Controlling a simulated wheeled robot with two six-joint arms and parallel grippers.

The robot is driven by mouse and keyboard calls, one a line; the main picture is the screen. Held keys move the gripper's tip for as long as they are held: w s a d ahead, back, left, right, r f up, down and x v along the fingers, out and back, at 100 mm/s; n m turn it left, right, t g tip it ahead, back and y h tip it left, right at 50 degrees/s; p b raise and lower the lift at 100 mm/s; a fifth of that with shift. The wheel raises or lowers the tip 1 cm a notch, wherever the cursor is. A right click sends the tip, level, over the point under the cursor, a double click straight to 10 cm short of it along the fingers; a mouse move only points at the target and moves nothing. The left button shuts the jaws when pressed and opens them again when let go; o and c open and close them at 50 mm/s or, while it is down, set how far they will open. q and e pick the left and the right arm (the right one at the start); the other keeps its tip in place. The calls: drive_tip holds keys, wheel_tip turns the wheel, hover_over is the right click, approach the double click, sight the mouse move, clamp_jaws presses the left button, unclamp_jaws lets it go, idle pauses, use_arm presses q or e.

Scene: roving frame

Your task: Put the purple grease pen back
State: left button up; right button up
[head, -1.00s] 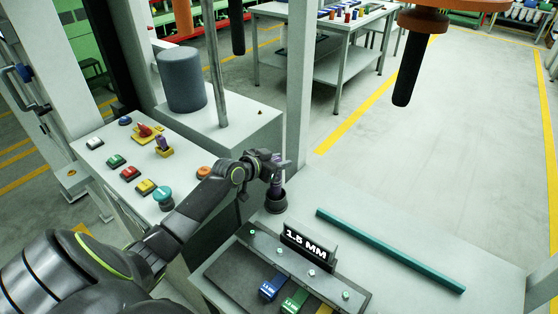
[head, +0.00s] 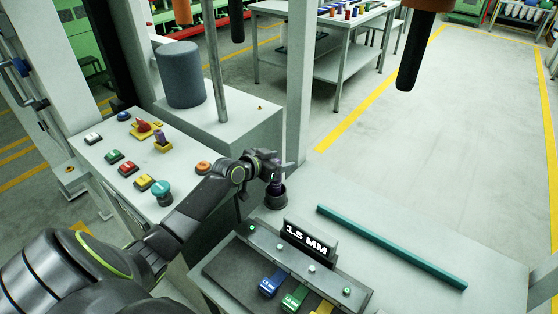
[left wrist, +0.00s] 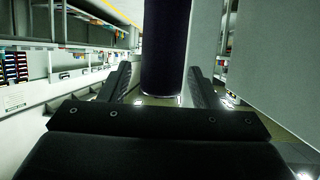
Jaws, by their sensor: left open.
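The purple grease pen (head: 277,187) stands upright in a dark round cup (head: 275,199) on the light bench, its lower part hidden by the cup. My left gripper (head: 277,170) is at the pen's upper end, just above the cup, and partly covers it. In the left wrist view the pen (left wrist: 164,45) is a dark purple cylinder between my left gripper's two fingers (left wrist: 163,85). The fingers are open, with a gap showing on each side of the pen. My right gripper is in neither view.
A 1.5 MM sign (head: 306,239) and a dark tray with coloured labelled blocks (head: 294,298) are close in front. A teal bar (head: 390,246) lies on the bench to the right. A button console (head: 140,165) is at left. A dark handle (head: 409,64) hangs above.

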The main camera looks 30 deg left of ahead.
use_arm(q)
wheel_tip(320, 180, up, 10)
drive_tip(key=shift+r, duration=0.1)
idle(0.4)
